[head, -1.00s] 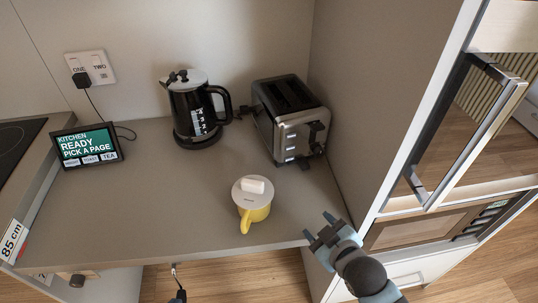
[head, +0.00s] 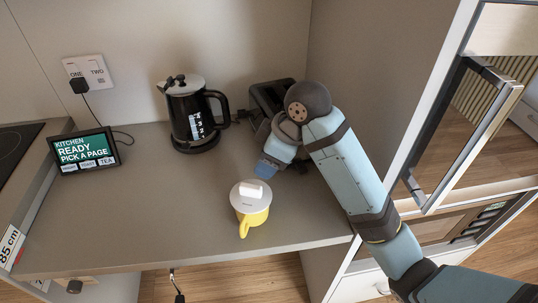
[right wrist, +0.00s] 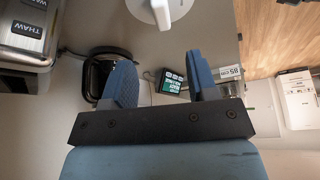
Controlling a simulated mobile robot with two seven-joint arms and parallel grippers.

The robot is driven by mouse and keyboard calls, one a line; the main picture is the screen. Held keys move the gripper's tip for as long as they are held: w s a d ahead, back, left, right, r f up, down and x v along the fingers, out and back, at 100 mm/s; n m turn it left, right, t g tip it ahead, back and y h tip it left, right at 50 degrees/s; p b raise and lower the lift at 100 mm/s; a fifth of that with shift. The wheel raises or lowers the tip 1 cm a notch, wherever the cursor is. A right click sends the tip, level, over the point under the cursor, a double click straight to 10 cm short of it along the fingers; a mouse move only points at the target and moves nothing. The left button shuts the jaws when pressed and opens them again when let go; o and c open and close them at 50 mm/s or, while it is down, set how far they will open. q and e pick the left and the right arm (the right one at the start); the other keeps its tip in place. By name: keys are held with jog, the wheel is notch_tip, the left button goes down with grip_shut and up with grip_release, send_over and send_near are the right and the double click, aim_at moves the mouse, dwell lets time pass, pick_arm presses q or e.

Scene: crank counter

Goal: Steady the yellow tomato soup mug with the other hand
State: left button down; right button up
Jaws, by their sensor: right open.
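The yellow mug (head: 254,218) stands upright on the counter near its front edge. A round white lid with a white block on top covers it, and its handle points to the front. In the right wrist view, only the white lid (right wrist: 160,12) shows at the top edge. My right gripper (head: 267,166) is behind the mug and a little right of it, between mug and toaster, apart from the mug. In the right wrist view the two blue fingers (right wrist: 160,66) are spread with nothing between them. My left gripper is not in view.
A black kettle (head: 192,122) stands at the back. The toaster (head: 268,98) is partly hidden behind my right arm. A screen (head: 85,150) and a wall socket (head: 90,72) are at left. A tall cabinet wall bounds the right. The counter left of the mug is clear.

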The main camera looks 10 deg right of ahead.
aim_at(250, 186)
jog(key=x, duration=1.1)
jog(key=shift+s+f, duration=0.1)
jog(key=shift+f, duration=0.15)
